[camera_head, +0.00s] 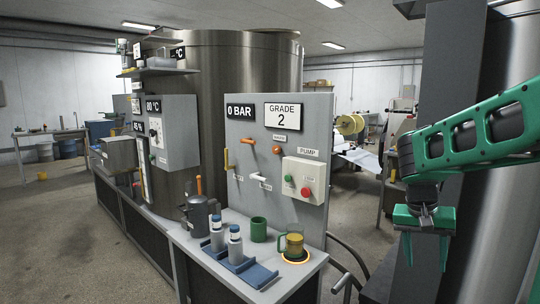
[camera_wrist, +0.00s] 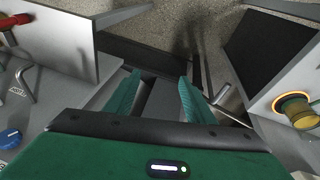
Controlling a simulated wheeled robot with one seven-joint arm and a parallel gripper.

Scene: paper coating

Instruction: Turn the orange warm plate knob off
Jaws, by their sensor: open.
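My gripper (camera_head: 425,245) hangs open and empty at the right of the head view, with its jaws pointing down, apart from the counter and panel. Its two green fingers also show apart in the wrist view (camera_wrist: 158,88). A round orange knob (camera_head: 276,150) sits on the grey upright panel (camera_head: 240,112); its label is too small to read. A plate with a glowing orange ring (camera_head: 295,258) lies on the counter under a glass mug (camera_head: 293,243) of yellow liquid. I cannot tell which orange part is the warm plate's knob.
A pump box (camera_head: 304,178) with green and red buttons is on the panel. A green cup (camera_head: 258,229), a blue rack (camera_head: 239,267) with bottles and a grey pot (camera_head: 199,215) stand on the counter. A blue knob (camera_wrist: 9,138) shows in the wrist view.

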